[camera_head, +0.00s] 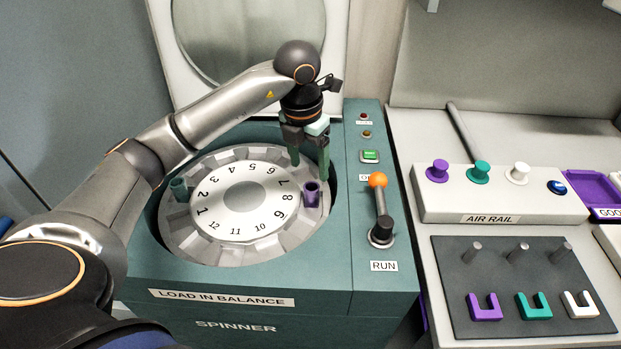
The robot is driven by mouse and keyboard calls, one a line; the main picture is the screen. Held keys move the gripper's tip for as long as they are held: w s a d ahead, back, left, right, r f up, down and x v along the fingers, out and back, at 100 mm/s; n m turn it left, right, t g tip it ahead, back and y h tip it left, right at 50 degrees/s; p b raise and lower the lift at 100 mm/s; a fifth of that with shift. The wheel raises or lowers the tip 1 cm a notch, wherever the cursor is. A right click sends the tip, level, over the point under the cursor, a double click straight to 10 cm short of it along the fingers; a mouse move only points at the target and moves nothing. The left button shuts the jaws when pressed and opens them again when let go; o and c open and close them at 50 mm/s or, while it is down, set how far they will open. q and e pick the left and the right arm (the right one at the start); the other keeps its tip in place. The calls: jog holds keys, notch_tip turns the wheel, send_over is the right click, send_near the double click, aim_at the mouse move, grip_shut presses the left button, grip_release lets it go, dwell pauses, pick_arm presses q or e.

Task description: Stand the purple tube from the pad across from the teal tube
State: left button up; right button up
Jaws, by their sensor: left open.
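The purple tube (311,194) stands in the spinner's numbered rotor (240,196) on the right side, beside the number 8. The teal tube (179,189) stands in the rotor on the left side, beside the number 2, across the hub from the purple tube. My left gripper (309,170) points down over the right of the rotor. Its fingers are apart, with tips just above and beside the purple tube; it holds nothing that I can see. My right gripper is not in view.
The spinner's round lid (250,35) is raised behind the rotor. An orange-knobbed lever (378,181) stands right of the rotor. Further right are the air rail (500,206) with coloured knobs and a dark panel (490,325) with pegs and U-shaped pieces. A purple tray (588,186) is at the right edge.

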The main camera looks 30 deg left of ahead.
pick_arm(q)
jog(key=shift+s+r, duration=0.15)
jog(key=shift+r, duration=0.85)
jog(key=shift+s+r, duration=0.1)
jog(key=shift+r, duration=0.85)
jog(key=shift+r, duration=0.1)
